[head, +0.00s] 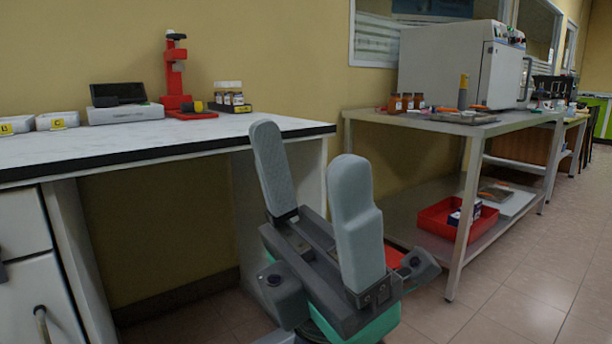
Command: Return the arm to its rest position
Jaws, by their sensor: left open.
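My left gripper (312,190) is in the lower middle of the head view, with its two grey padded fingers pointing up. The fingers stand apart with nothing between them, so it is open and empty. It is in front of the right end of the white bench (290,128) and apart from the things on it. My right gripper is not in view.
The bench carries a red stand (175,75), a rack of small bottles (229,100) and a grey instrument (125,113). A metal table (450,125) at right holds a large white machine (455,65); a red bin (455,218) sits on its lower shelf. Floor (530,270) at right is clear.

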